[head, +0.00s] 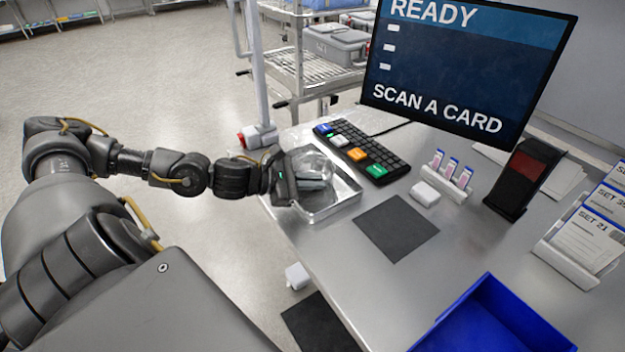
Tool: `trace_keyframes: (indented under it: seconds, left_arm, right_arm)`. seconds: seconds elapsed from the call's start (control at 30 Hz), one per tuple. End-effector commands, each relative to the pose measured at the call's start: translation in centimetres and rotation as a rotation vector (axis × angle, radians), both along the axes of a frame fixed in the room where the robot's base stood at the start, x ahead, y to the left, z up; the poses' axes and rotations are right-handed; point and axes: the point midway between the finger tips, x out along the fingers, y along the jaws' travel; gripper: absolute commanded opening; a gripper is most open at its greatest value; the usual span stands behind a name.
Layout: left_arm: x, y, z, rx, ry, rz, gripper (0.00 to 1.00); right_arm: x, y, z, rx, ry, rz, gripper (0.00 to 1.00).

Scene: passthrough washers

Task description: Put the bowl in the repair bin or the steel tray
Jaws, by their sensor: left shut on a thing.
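The steel tray (338,208) is a shallow metal tray at the table's left edge. A shiny, clear-looking bowl (308,162) shows at or just above it, partly hidden by my gripper. My left gripper (308,184) comes in from the left over the tray's left side and is shut on the bowl. I cannot tell whether the bowl touches the tray floor. A blue open bin (490,318), possibly the repair bin, stands at the bottom right and looks empty where it shows. My right gripper is out of view.
A keyboard (372,158) with coloured keys lies behind the tray, below a monitor (465,60). A dark mat (397,227) lies right of the tray. A vial rack (448,180), a card reader (518,178) and card holders (590,235) stand farther right.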

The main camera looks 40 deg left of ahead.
Motion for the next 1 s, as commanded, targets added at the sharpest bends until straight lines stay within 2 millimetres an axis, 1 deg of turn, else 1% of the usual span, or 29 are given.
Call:
trace_keyframes:
  seconds: [0.13, 0.17, 0.3, 0.67, 0.87, 1.0]
  left_arm:
    - [0.0, 0.0, -0.2, 0.000, -0.002, 0.000, 0.00]
    - [0.0, 0.0, -0.1, 0.000, 0.000, 0.001, 0.10]
    - [0.0, 0.0, -0.1, 0.000, 0.000, 0.001, 0.29]
    - [-0.1, 0.1, 0.1, 0.001, 0.000, 0.000, 0.29]
    - [-1.9, 1.2, 0.4, 0.007, 0.002, 0.002, 0.29]
    - [-3.7, 2.2, 1.1, 0.008, 0.005, 0.000, 0.29]
  right_arm:
    - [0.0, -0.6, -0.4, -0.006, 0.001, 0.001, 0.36]
    - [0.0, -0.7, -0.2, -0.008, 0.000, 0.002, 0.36]
    - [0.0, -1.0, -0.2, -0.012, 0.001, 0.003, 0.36]
    - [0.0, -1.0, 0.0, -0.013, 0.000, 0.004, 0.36]
    - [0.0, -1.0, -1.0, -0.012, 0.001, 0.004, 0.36]
    - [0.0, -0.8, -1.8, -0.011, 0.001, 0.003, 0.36]
